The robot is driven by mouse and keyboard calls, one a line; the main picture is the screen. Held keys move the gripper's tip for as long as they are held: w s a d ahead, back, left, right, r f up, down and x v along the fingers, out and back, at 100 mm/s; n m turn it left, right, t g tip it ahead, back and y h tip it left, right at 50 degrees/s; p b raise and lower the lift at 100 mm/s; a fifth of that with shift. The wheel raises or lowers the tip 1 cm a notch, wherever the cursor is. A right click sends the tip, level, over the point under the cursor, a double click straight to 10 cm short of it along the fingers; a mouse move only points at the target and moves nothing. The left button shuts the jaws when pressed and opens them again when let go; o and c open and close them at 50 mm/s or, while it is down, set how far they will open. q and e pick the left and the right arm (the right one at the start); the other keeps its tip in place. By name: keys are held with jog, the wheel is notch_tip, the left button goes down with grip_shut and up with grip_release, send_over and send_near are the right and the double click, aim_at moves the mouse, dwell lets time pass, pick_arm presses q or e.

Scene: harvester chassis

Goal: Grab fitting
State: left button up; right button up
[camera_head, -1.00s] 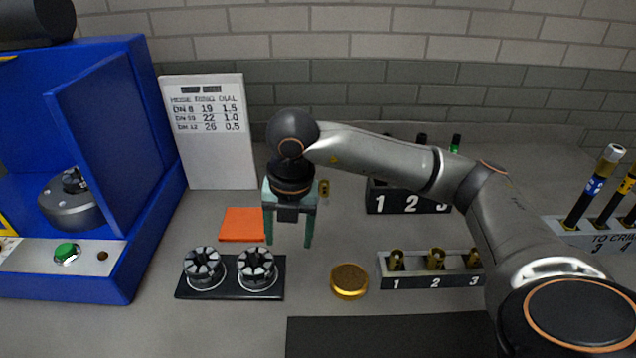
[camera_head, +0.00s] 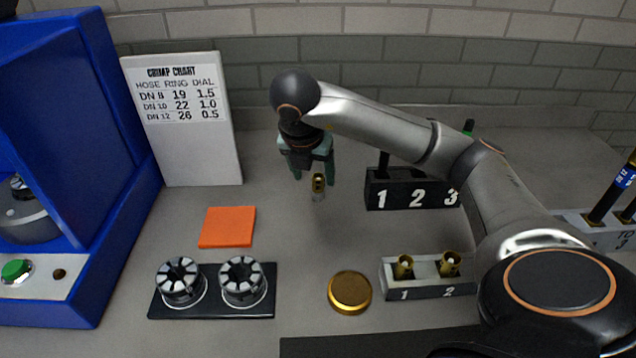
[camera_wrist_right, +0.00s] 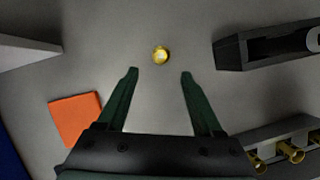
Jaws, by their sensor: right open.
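A small fitting (camera_head: 318,186) with a brass top and a silvery lower end stands alone on the bench, right of and behind the orange pad (camera_head: 227,227). In the right wrist view its round brass top (camera_wrist_right: 161,55) shows just past the fingertips, between their lines. My right gripper (camera_head: 313,175) is open and empty, pointing down close to this fitting. Its two green fingers (camera_wrist_right: 159,72) also show in the wrist view. More brass fittings (camera_head: 404,266) stand in the grey rack (camera_head: 420,293) marked 1 and 2. My arm hides the rack's right end. My left gripper is not in view.
A black numbered block (camera_head: 378,198) stands right of the gripper. A gold disc (camera_head: 349,292) and a black tray (camera_head: 213,310) with two ring-shaped dies lie in front. The blue machine (camera_head: 120,215) and crimp chart (camera_head: 185,120) are at left. Bare bench surrounds the lone fitting.

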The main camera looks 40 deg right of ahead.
aim_at(316, 181)
jog(key=x, duration=0.6)
jog(key=shift+w+d+f, duration=0.2)
jog(key=shift+d, duration=0.15)
grip_shut()
dwell(0.4)
